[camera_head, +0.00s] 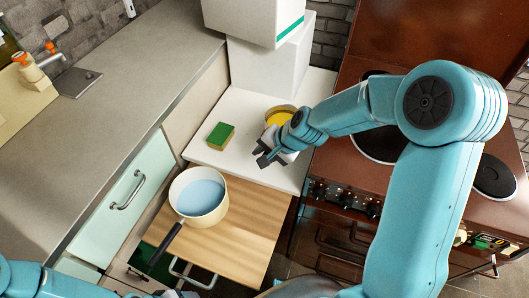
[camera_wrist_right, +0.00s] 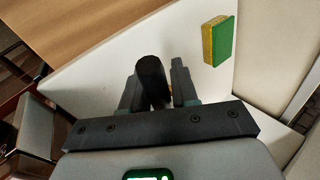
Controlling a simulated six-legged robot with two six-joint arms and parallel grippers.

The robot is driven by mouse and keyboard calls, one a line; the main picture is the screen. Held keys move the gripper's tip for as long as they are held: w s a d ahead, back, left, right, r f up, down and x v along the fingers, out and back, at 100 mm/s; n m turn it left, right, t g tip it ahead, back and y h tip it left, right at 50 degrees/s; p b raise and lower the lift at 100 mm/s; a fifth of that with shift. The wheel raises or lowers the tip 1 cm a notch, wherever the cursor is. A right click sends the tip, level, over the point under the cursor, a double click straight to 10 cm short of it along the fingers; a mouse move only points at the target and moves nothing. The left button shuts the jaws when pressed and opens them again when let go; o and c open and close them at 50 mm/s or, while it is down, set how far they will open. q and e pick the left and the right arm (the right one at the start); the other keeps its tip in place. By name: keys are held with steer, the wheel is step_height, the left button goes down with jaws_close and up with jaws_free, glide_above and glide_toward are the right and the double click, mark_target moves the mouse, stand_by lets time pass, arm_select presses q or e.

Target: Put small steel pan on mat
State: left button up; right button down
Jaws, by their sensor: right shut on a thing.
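My right gripper (camera_head: 266,156) is above the white worktop (camera_head: 252,108), right of the sponge. In the right wrist view its fingers (camera_wrist_right: 160,85) are shut on an upright black handle (camera_wrist_right: 151,78). The body below that handle is hidden. A round yellow vessel (camera_head: 280,116) shows partly behind my right wrist; I cannot tell whether the handle belongs to it. A cream pan (camera_head: 206,217) with a pale blue inside and a dark handle stands on the wooden board. I cannot pick out a mat. My left gripper (camera_head: 176,293) is only partly visible at the bottom edge.
A green and yellow sponge (camera_head: 220,136) lies on the white worktop. The wooden board (camera_head: 250,230) has bare room right of the cream pan. A white box (camera_head: 265,60) stands behind. A brown stove (camera_head: 430,180) is at the right. A grey counter (camera_head: 130,90) runs along the left.

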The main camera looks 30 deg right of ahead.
steer(key=shift+w+f+b, duration=0.1)
steer(key=shift+f+b, duration=0.35)
steer(key=c, duration=0.8)
jaws_free()
steer(key=p+v, duration=0.3)
steer(key=v, duration=1.3)
steer(key=shift+d+r, duration=0.1)
steer(key=shift+r, duration=0.1)
